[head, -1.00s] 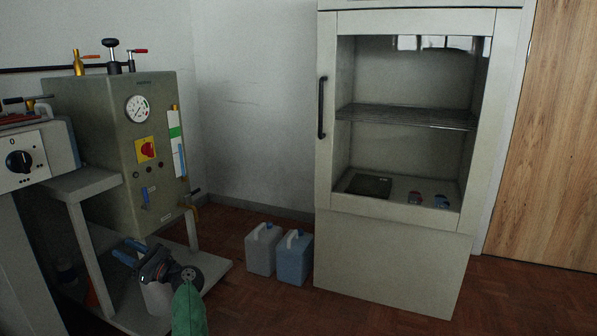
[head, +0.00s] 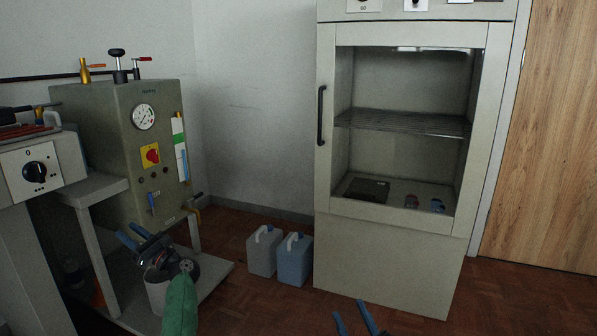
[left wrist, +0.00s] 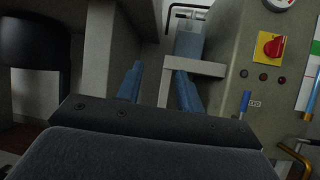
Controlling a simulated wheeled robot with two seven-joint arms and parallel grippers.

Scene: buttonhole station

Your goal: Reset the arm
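My left gripper (head: 134,236) is in front of the lower part of the green-grey machine, above the cart's lower shelf. Its two blue fingers are apart, and in the left wrist view (left wrist: 158,88) nothing is held between them. My right gripper (head: 354,318) shows only as two blue fingers at the bottom edge of the head view, in front of the cabinet. They are apart, with only floor visible between them.
The machine (head: 120,150) with gauge and red knob stands on a cart (head: 88,190) at left. Two jugs, whitish (head: 262,255) and blue (head: 293,262), stand on the floor beside a glass-fronted cabinet (head: 390,255). A white container (head: 155,293) is below my left gripper. Centre floor is clear.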

